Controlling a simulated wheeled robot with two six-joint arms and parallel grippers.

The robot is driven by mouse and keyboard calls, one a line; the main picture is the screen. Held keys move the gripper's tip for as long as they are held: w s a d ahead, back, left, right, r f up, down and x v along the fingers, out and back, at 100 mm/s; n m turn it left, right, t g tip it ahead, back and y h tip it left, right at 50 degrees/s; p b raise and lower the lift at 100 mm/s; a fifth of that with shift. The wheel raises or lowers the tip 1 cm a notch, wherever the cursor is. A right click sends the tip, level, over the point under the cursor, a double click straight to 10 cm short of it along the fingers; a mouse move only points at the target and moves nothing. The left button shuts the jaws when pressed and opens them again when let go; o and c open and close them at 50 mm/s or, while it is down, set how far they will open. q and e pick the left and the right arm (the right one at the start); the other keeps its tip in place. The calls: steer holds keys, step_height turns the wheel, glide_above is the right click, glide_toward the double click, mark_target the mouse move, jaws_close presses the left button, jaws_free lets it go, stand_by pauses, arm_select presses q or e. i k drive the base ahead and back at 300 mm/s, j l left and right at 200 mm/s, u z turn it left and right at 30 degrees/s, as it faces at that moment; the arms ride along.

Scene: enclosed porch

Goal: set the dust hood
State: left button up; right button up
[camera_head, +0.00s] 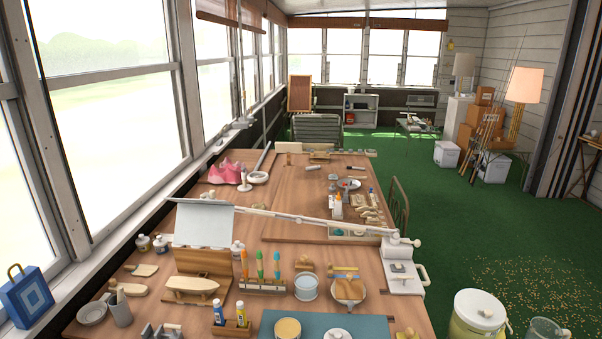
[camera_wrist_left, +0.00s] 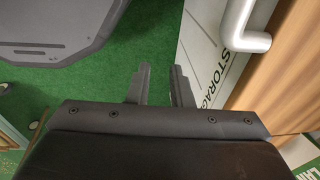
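A pale grey, panel-like hood (camera_head: 203,222) stands tilted over the left side of the wooden workbench in the head view. I take it for the dust hood. A long white jointed arm (camera_head: 310,219) runs from its right edge to a white bracket (camera_head: 401,246) at the bench's right edge. My left gripper (camera_wrist_left: 158,68) shows only in the wrist view. Its two dark fingers are apart with nothing between them, low over the green floor, near a white panel marked STORAGE (camera_wrist_left: 215,65) and a grey bar handle (camera_wrist_left: 244,25). My right gripper is in neither view.
The workbench (camera_head: 285,205) is crowded: a toy boat hull (camera_head: 192,286), upright handled tools (camera_head: 260,266), small bottles and a blue mat (camera_head: 375,325). Windows line the left. A yellowish lidded bin (camera_head: 478,317) stands at the front right. Green floor (camera_head: 460,230) lies open right of the bench.

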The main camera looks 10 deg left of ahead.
mark_target(198, 222)
steer(key=i+j, duration=0.1)
steer(key=i, duration=0.35)
steer(key=i+j, duration=0.15)
steer(key=i, duration=0.3)
